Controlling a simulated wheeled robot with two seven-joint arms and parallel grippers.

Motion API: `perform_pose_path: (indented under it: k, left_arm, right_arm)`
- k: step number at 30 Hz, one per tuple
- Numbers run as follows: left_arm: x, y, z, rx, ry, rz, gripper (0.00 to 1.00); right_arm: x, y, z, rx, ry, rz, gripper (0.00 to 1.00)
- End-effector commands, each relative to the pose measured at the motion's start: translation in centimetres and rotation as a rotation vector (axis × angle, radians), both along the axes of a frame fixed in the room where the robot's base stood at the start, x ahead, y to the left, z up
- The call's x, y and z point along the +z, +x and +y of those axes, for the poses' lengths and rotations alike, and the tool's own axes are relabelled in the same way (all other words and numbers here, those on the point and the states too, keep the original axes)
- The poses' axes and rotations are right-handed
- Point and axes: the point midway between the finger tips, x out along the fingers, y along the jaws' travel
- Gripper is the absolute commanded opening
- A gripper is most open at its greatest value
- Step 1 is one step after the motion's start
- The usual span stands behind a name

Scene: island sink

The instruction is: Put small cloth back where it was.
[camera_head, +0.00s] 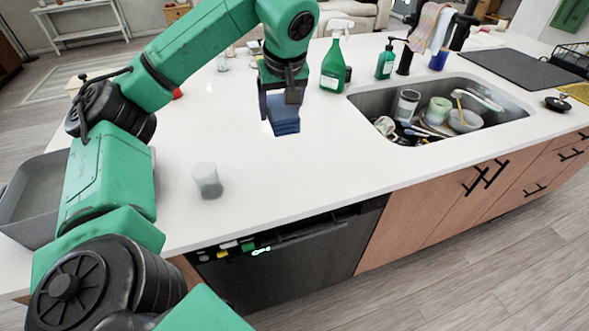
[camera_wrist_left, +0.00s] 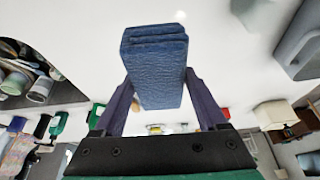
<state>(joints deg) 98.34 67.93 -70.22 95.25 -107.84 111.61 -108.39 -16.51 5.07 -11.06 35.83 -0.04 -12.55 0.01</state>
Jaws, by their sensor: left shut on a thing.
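The small cloth (camera_head: 284,116) is dark blue and folded into a thick pad. My left gripper (camera_head: 283,104) is shut on it above the white counter, left of the green spray bottle. In the left wrist view the cloth (camera_wrist_left: 155,68) sits between both fingers of my left gripper (camera_wrist_left: 158,100), its folded layers at the far end. I cannot tell whether the cloth touches the counter. My right gripper is not in view.
A green spray bottle (camera_head: 333,66) and a soap bottle (camera_head: 385,63) stand behind the sink (camera_head: 365,101), which holds several dishes. A cup (camera_head: 207,181) stands near the front edge. A grey tub (camera_head: 38,195) is at the left. The counter's middle is clear.

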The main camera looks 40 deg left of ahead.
Motion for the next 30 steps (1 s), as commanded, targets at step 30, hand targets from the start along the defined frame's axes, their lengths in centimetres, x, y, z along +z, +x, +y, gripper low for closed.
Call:
perform_pose_path:
  k: [30]
  left_arm:
    - [-18.3, -0.8, 0.6, 0.052, 0.003, 0.000, 0.30]
  right_arm:
    - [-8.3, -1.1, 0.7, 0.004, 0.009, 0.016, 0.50]
